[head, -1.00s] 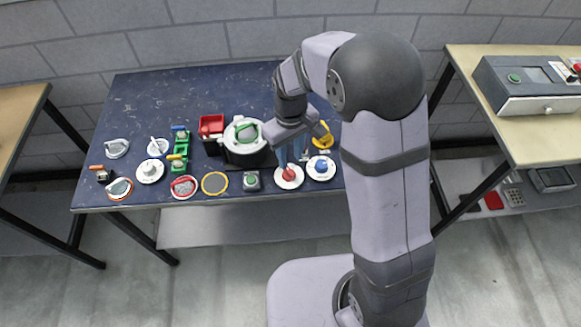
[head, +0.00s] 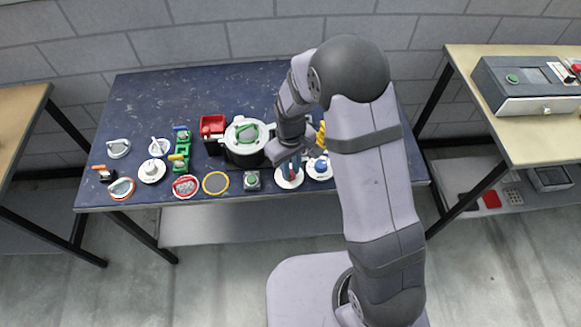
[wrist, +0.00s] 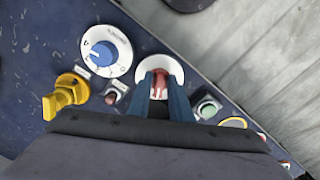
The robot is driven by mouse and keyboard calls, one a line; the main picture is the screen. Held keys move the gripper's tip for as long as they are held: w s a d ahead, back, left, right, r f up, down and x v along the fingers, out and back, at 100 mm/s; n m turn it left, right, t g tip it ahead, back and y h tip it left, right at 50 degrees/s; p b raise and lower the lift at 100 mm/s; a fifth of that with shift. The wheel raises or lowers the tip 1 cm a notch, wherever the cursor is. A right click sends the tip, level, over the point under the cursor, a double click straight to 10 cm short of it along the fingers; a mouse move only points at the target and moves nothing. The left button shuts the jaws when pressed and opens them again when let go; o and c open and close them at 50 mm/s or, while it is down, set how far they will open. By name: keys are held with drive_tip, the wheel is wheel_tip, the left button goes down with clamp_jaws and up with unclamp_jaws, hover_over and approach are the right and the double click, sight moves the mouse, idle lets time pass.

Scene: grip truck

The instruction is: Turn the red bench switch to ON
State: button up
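The red bench switch (head: 291,174) is a red knob on a white round plate (head: 281,183) near the table's front edge. In the wrist view the red knob (wrist: 160,78) shows between the two blue-grey fingers of my gripper (wrist: 161,88), over its white plate (wrist: 179,70). My gripper (head: 290,165) points down at the knob in the head view, with a finger on each side. I cannot tell whether the fingers press on the knob. The fingers hide part of the knob and plate, and its markings are not readable.
A blue knob (wrist: 104,54) on a white dial stands close beside the switch, with a yellow handle (wrist: 65,97) near it. A green button (head: 251,180) is on the other side. A pot-like fixture (head: 238,155) stands behind left. The table's back left is clear.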

clamp_jaws()
drive_tip(key=shift+m, duration=0.4)
drive_tip(key=m, duration=0.3)
drive_tip(key=shift+a+m, duration=0.15)
drive_tip(key=shift+m, duration=0.25)
drive_tip(key=m, duration=0.3)
drive_tip(key=shift+a+m, duration=0.15)
drive_tip(key=shift+m, duration=0.15)
drive_tip(key=shift+w+a+r+m, duration=0.1)
drive_tip(key=shift+m, duration=1.8)
